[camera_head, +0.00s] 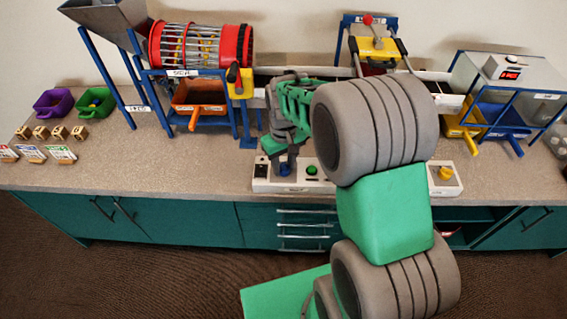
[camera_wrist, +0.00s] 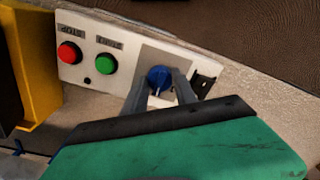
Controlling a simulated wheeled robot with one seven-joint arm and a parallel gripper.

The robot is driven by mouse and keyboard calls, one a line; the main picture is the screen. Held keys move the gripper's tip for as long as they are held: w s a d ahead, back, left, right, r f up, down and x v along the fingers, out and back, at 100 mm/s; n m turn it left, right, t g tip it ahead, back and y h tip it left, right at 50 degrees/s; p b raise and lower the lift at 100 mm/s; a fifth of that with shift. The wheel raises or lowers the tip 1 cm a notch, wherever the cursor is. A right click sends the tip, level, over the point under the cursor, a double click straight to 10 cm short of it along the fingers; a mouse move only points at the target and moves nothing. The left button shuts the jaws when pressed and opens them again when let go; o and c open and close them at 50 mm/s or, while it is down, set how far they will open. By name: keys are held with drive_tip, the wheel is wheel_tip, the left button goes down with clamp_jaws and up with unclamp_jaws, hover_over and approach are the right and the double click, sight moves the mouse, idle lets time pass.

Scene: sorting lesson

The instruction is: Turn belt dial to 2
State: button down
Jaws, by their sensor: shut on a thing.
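The blue belt dial (camera_wrist: 157,74) sits on a grey plate on the white control panel (camera_wrist: 205,105). In the wrist view, my gripper (camera_wrist: 161,84) has its two grey fingers closed on the dial's sides. A pale pointer line shows on the dial, but I cannot read any scale numbers around it. In the head view, the blue dial (camera_head: 285,169) is at the panel's left part, with my gripper (camera_head: 284,160) over it. My arm hides the middle of the panel there.
A green start button (camera_wrist: 106,64) and a red stop button (camera_wrist: 69,52) sit beside the dial. A black switch (camera_wrist: 203,83) is on its other side. A yellow knob (camera_head: 446,173) is at the panel's far end. The red drum sieve (camera_head: 243,46) stands behind, left.

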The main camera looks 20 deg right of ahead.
sight(283, 165)
idle(0.3)
drive_tip(key=c, duration=1)
unclamp_jaws()
wheel_tip(283, 165, up, 8)
drive_tip(key=shift+a+f, duration=0.1)
drive_tip(key=shift+m, duration=0.3)
